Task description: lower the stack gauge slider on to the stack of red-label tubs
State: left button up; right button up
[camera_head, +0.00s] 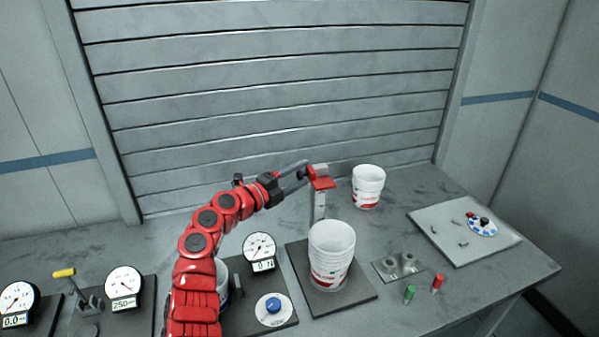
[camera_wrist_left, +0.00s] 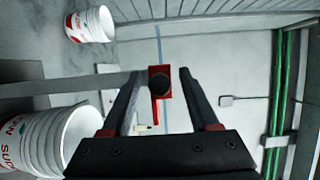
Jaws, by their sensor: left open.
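The stack of white red-label tubs (camera_head: 332,250) stands upright on a dark base plate (camera_head: 360,292); part of it shows at lower left in the left wrist view (camera_wrist_left: 40,140). Behind it rises the grey gauge post (camera_head: 319,208). The red stack gauge slider (camera_head: 321,182) sits high on this post, with its red arm above the level of the tub rims. My left gripper (camera_head: 296,177) is open at the slider. In the left wrist view the red slider (camera_wrist_left: 154,107) with its dark round knob (camera_wrist_left: 160,84) shows between the open fingers. Whether they touch it, I cannot tell.
A separate tub (camera_head: 368,187) stands behind, to the right. A metal block (camera_head: 398,267) and green (camera_head: 409,294) and red (camera_head: 438,283) pieces lie right of the base. A pale board (camera_head: 465,234) lies at far right.

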pick_arm(q)
jog(key=shift+d, duration=0.1)
jog(key=c, duration=0.9)
notch_tip(320, 180, down, 13)
jog(key=b, duration=0.7)
jog(key=o, duration=0.9)
jog(key=b+v, duration=0.3)
jog(key=v, duration=1.4)
jog(key=shift+a+b, duration=0.25)
jog(key=shift+b, duration=0.15)
